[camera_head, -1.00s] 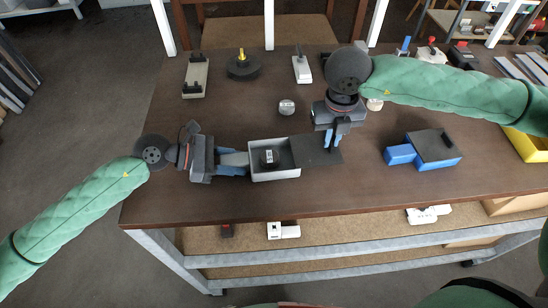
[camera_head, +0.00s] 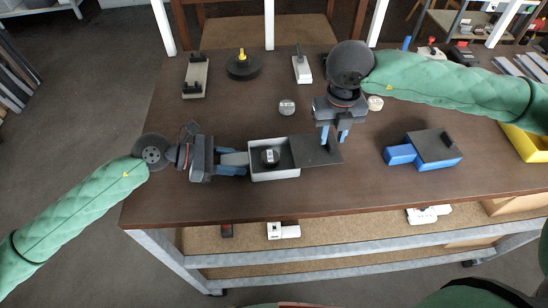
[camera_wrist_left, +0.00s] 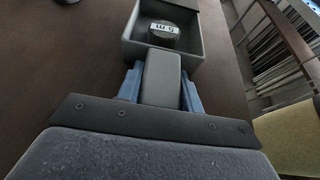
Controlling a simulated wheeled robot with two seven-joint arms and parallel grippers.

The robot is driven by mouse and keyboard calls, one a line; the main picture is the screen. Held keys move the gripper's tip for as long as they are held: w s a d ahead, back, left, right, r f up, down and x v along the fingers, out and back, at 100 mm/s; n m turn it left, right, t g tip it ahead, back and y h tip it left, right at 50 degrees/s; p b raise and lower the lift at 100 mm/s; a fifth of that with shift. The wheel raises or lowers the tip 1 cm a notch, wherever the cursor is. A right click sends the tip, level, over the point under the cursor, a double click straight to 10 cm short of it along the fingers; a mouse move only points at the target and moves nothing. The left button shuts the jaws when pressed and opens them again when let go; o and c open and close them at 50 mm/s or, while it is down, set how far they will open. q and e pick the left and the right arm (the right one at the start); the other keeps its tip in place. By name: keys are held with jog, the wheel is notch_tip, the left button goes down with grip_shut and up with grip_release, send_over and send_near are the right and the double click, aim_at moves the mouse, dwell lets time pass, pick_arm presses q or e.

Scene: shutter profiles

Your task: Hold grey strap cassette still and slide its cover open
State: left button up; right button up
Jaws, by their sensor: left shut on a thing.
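The grey strap cassette (camera_head: 275,174) is an open-topped box near the table's front. Its dark cover (camera_head: 308,153) is slid out to the right, so the box stands largely uncovered. Inside is a dark roll (camera_head: 270,157); the left wrist view shows its white "5 m" label (camera_wrist_left: 164,28). My left gripper (camera_head: 234,163) is shut on the cassette's grey tab (camera_wrist_left: 161,78) at its left end, with blue fingers on both sides. My right gripper (camera_head: 334,136) is over the cover's right part, its blue fingers apart; whether they touch the cover is unclear.
A blue cassette (camera_head: 434,160) with a dark cover lies to the right. A small grey disc (camera_head: 287,107) lies behind the grey cassette. A black disc with a yellow knob (camera_head: 243,66) and a beige block (camera_head: 196,78) stand at the back. A yellow bin (camera_head: 526,143) is at the right edge.

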aim_at(331, 141)
jog(key=shift+r, duration=2.4)
pick_arm(q)
jog(key=o, duration=1.2)
jog(key=shift+c, duration=0.2)
jog(key=shift+a+b, duration=0.3)
jog(key=shift+a, duration=0.05)
pick_arm(e)
jog(key=shift+f, duration=0.3)
pick_arm(q)
jog(key=shift+b+v, duration=1.65)
jog(key=shift+v, duration=1.05)
pick_arm(e)
jog(key=shift+f, duration=1.65)
pick_arm(q)
jog(key=shift+a+r, duration=0.25)
jog(key=shift+a, duration=0.1)
pick_arm(e)
jog(key=shift+f, duration=0.15)
